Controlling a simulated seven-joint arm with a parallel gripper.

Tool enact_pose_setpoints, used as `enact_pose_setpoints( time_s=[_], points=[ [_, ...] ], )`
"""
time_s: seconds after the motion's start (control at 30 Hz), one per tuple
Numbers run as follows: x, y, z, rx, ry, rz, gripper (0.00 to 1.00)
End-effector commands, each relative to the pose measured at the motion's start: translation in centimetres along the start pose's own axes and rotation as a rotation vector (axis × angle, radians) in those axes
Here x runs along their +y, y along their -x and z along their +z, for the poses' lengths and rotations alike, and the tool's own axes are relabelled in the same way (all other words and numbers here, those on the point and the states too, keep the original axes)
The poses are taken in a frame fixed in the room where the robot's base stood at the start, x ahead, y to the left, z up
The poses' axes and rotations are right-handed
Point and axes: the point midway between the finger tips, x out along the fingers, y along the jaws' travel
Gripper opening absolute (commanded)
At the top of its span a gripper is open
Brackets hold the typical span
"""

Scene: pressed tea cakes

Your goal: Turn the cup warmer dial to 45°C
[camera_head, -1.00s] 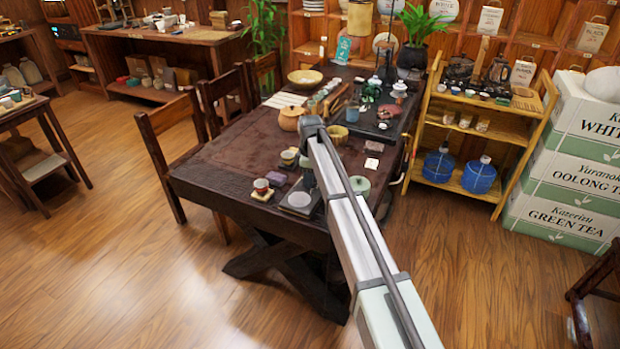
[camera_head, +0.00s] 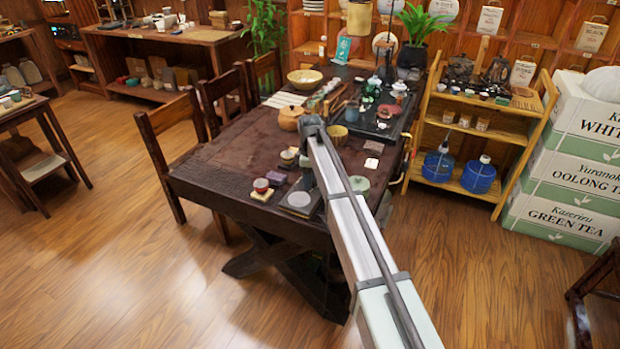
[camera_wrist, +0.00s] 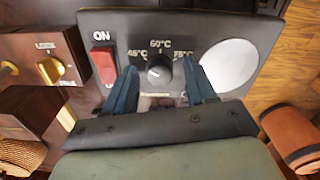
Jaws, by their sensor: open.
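The cup warmer (camera_wrist: 268,22) is a dark panel with a red ON switch (camera_wrist: 104,66), a pale round plate (camera_wrist: 228,66) and a black dial (camera_wrist: 160,70). Marks for 45°C, 60°C and 75°C stand at the left, top and right of the dial. A small white mark shows on the dial, but its exact setting is unclear. My gripper (camera_wrist: 163,88) is open, its blue fingers on either side of the dial; contact cannot be told. In the head view the warmer (camera_head: 299,201) sits at the table's near edge, and my arm hides most of the gripper.
A brass LOCK knob (camera_wrist: 51,70) is on a wooden box left of the warmer. A brown cylinder (camera_wrist: 292,138) lies at the right.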

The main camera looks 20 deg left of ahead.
Motion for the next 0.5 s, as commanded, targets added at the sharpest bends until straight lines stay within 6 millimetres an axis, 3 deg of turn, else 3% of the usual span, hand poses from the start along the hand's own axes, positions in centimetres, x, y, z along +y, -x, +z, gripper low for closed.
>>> enact_pose_setpoints(
  time_s=[0.17, 0.5],
  points=[
    [0.0, 1.5, 0.0, 0.000, 0.000, 0.001, 0.56],
    [0.1, 8.0, 0.0, 0.001, 0.000, 0.002, 0.56]
  ],
)
